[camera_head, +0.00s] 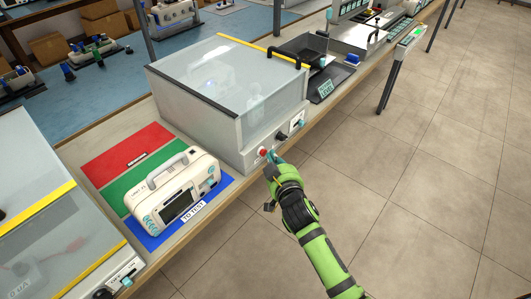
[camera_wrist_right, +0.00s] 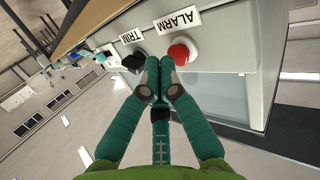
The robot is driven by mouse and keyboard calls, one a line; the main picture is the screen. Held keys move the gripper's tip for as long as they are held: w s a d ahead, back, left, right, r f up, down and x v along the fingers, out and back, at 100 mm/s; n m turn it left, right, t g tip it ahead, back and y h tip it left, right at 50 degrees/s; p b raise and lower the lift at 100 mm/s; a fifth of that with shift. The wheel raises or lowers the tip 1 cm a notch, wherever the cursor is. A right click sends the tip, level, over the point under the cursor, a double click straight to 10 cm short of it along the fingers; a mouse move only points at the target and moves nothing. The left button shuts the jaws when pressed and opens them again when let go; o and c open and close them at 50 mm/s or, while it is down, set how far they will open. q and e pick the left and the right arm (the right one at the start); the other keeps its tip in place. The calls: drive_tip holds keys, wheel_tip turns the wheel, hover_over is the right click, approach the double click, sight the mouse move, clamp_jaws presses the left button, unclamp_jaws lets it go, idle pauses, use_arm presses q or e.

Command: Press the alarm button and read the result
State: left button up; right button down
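The red alarm button (camera_head: 263,151) is on the front face of a grey box (camera_head: 230,140) with a clear lid. In the right wrist view the red button (camera_wrist_right: 181,50) sits below an ALARM label (camera_wrist_right: 178,21). My right gripper (camera_head: 272,158) is close in front of the button. In the wrist view its teal fingertips (camera_wrist_right: 159,68) are together, empty, and appear just beside the button; contact cannot be told. A white monitor (camera_head: 174,192) with a dark screen stands on the blue part of a mat, by a TO TEST label (camera_head: 194,211). My left gripper is out of view.
A black knob (camera_wrist_right: 133,63) under a TRIM label (camera_wrist_right: 131,37) is beside the alarm button. Another clear-lidded box (camera_head: 50,210) stands at the left. Open floor (camera_head: 430,170) lies right of the bench.

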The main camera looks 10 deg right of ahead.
drive_tip(key=shift+w+a, duration=0.3)
drive_tip(key=shift+w, duration=0.05)
idle(0.5)
drive_tip(key=shift+d+r, duration=0.1)
drive_tip(key=shift+s+d+p, duration=0.35)
drive_tip(key=shift+s+d, duration=0.1)
drive_tip(key=shift+s, duration=0.2)
drive_tip(key=s+d+p, duration=0.1)
drive_tip(key=s, duration=0.1)
drive_tip(key=s+d+p, duration=0.1)
drive_tip(key=s+d, duration=0.1)
idle(0.4)
idle(0.6)
